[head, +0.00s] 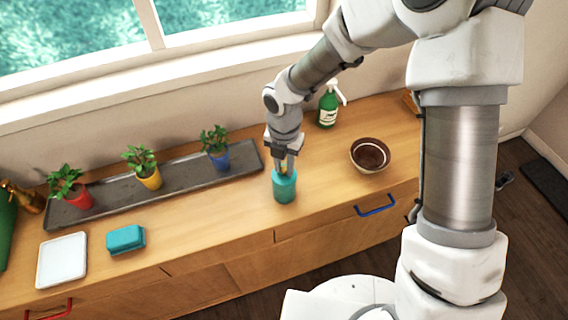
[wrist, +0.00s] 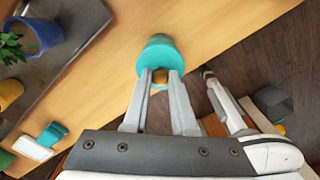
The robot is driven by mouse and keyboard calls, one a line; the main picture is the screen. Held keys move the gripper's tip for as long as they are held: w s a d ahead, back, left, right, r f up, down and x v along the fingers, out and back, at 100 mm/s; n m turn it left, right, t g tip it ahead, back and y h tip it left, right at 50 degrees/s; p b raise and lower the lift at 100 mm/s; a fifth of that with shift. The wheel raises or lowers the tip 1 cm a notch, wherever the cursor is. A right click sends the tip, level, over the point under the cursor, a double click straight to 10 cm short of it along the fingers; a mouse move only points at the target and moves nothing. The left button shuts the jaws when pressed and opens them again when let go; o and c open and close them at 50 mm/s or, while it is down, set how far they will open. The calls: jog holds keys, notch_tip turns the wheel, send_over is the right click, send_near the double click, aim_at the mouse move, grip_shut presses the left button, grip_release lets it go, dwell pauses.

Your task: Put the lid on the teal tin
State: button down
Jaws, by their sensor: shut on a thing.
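The teal tin (head: 285,193) stands upright on the wooden counter near its front edge. My gripper (head: 284,166) is directly above it, pointing down, with its fingers shut on the wooden knob of the teal lid (head: 285,178). The lid is at the tin's top; I cannot tell whether it is fully seated. In the wrist view, my gripper (wrist: 159,78) has the knob between its fingertips, with the teal lid (wrist: 159,52) just beyond. The lid hides most of the tin there.
A dark tray (head: 190,180) with potted plants lies along the window. A brown bowl (head: 370,154) and a green soap bottle (head: 327,107) stand right. Counter around the tin is clear.

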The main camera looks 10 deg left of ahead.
dwell(0.8)
jog(key=c, duration=0.6)
grip_release()
jog(key=shift+c, duration=0.2)
jog(key=shift+o, duration=0.2)
jog(key=o, duration=0.4)
jog(key=shift+o, duration=0.2)
jog(key=shift+r+p, duration=1.75)
jog(key=shift+r, duration=0.05)
jog(key=shift+r+p, duration=1.6)
jog(key=shift+r, duration=0.15)
